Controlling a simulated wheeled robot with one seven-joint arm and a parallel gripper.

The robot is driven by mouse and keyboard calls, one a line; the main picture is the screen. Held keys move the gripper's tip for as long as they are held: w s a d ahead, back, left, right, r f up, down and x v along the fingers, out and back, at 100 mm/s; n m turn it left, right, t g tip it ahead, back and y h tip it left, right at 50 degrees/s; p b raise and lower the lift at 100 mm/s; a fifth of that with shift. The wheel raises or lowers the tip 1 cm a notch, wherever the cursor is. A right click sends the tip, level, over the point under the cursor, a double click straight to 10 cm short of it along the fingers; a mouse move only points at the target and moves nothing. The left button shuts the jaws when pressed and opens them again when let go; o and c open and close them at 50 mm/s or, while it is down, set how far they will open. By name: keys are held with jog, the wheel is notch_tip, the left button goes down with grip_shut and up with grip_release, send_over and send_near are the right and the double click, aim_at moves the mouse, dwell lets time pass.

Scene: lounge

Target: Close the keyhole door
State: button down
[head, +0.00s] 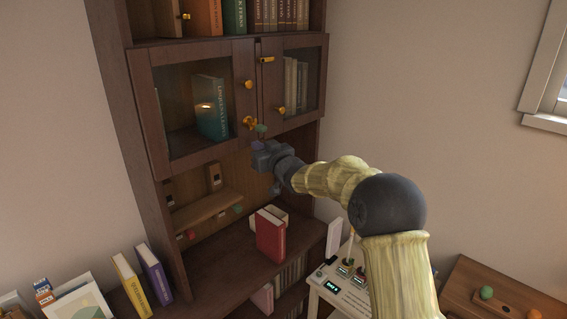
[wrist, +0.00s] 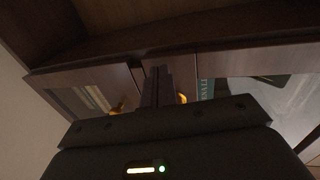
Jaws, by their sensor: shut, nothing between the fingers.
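Two glass-fronted doors hang side by side in the dark wooden cabinet. The left door (head: 143,100) has a brass knob (head: 249,122) and a small round brass fitting (head: 248,84), possibly the keyhole plate. The right door (head: 325,75) has a brass knob (head: 281,110) and a brass latch-like piece (head: 266,59). A narrow step shows between their meeting edges; how far either stands open is unclear. My gripper (head: 262,147) is just below the left door's lower right corner. In the wrist view its shut, empty fingers (wrist: 157,85) point up near the doors' meeting edges; contact is unclear.
Below the doors is an open bay with a small shelf (head: 205,208). A red book (head: 270,236) stands on the cabinet's lower ledge under my arm. A white console (head: 345,290) stands to its right. Books stand on the shelf above the doors.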

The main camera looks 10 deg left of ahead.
jog(key=w+d+b+v, duration=0.1)
jog(key=d+b+v, duration=0.1)
jog(key=v, duration=1)
jog(key=shift+w+d+b, duration=0.25)
jog(key=shift+b, duration=0.5)
jog(key=s+d+f+m+g+h, duration=0.25)
jog(key=s+d+f+h, duration=0.25)
jog(key=d+f+h, duration=0.3)
jog(key=s+d+f+m+g+h, duration=0.1)
jog(key=s+d+f+g, duration=0.2)
jog(key=s, duration=0.6)
jog(key=s+d+f+m+g+h, duration=0.1)
jog(key=s+d+f+m+g, duration=0.1)
jog(key=s+d+f, duration=0.4)
jog(key=s+d+f+m+g+h, duration=0.1)
jog(key=s+d+f+g, duration=0.3)
jog(key=s, duration=1)
notch_tip(320, 180, down, 3)
jog(key=shift+d+f+m, duration=0.1)
jog(key=shift+d+m, duration=0.15)
jog(key=shift+m, duration=0.5)
